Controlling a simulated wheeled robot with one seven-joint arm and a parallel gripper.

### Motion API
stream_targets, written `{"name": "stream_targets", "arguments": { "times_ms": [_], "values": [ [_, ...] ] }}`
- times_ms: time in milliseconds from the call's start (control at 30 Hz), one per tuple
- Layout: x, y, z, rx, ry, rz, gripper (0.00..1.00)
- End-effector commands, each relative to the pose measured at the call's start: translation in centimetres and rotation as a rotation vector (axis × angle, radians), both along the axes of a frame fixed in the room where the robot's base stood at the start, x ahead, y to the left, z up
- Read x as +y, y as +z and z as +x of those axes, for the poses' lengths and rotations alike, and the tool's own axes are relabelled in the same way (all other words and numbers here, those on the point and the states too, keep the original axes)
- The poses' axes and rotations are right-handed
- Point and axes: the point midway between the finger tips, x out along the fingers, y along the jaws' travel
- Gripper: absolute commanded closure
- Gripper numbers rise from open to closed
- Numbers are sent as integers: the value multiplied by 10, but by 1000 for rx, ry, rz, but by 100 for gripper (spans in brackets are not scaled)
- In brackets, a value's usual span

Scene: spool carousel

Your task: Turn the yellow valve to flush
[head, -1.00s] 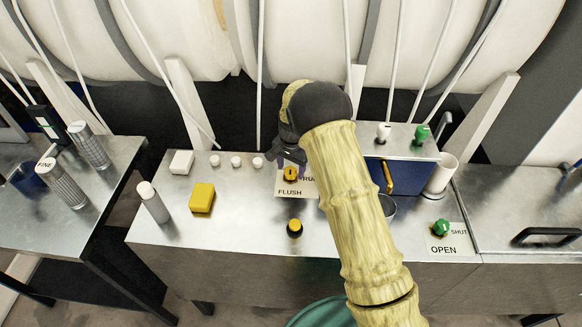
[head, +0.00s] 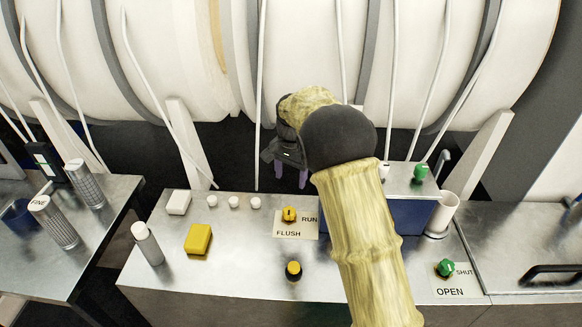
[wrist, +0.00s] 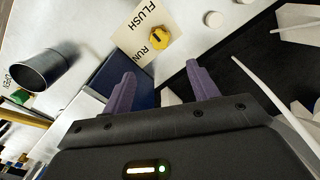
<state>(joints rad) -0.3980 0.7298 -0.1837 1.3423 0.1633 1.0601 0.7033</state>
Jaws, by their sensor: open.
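The yellow valve (head: 289,214) sits on a white label plate (head: 283,232) on the steel bench, with RUN to its right and FLUSH below it. I cannot tell for sure which word its pointer faces. The valve also shows in the wrist view (wrist: 160,38), apart from and beyond the fingertips. My gripper (head: 290,176) is open and empty, raised above and behind the valve, with nothing between its purple fingers (wrist: 161,74). My arm covers part of the bench to the right of the plate.
A black-and-yellow knob (head: 293,271) stands in front of the plate. A yellow block (head: 198,239), a white-capped bottle (head: 147,243) and several white knobs lie left. A blue box (head: 408,214) and a green valve (head: 446,268) are right. Large white spools stand behind.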

Motion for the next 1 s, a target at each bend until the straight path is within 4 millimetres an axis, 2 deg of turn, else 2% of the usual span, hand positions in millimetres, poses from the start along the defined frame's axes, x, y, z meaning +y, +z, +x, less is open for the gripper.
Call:
{"name": "stream_targets", "arguments": {
  "times_ms": [100,233,767,867,1000],
  "values": [
    [-1,20,1,-4,0,0,41],
    [-1,32,0,-1,0,0,41],
    [-3,35,-1,-1,0,0,41],
    [-11,36,-5,-8,8,3,41],
    [-37,38,-22,-26,42,7,41]
  ]
}}
